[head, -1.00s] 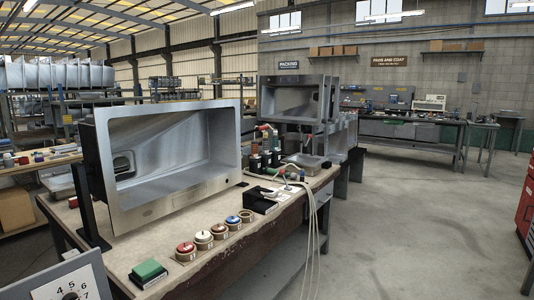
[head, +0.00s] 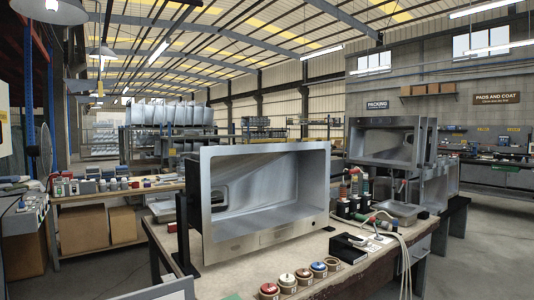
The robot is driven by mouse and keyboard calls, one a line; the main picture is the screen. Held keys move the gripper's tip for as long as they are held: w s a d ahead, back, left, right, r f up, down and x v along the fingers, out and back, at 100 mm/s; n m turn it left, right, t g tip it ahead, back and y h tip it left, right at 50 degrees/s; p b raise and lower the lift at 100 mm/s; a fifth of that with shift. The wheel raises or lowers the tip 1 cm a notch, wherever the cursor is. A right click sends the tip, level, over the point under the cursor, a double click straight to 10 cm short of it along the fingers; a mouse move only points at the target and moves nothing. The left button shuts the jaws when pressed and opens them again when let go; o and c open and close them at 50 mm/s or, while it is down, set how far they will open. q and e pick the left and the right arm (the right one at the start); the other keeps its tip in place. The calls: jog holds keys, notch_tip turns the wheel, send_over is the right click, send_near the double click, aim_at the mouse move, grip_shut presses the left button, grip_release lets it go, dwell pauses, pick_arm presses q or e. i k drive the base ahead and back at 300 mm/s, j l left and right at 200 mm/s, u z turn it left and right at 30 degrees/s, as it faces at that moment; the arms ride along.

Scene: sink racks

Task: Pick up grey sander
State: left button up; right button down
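No gripper of mine is in view. A workbench (head: 235,272) stands in front of me with a large steel sink (head: 262,242) propped on its side. To the right of the sink, a small dark tool or block with a pale top (head: 349,243) lies on the bench. Pale hoses (head: 404,252) run from that area over the bench's right edge. Several upright dark tools with red and green tops (head: 354,187) stand behind it. I cannot tell which of these, if any, is the grey sander.
Several small round pots with coloured tops, one red (head: 269,289), line the bench's front edge. A second steel sink (head: 384,143) stands behind. Shelving with cardboard boxes (head: 82,229) is at left. Open floor (head: 483,246) lies at right.

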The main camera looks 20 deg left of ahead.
aim_at(355, 198)
jog(key=i+l+z, duration=0.45)
jog(key=i, duration=0.25)
jog(key=i+z, duration=0.5)
jog(key=i, duration=1.75)
jog(key=l, duration=0.1)
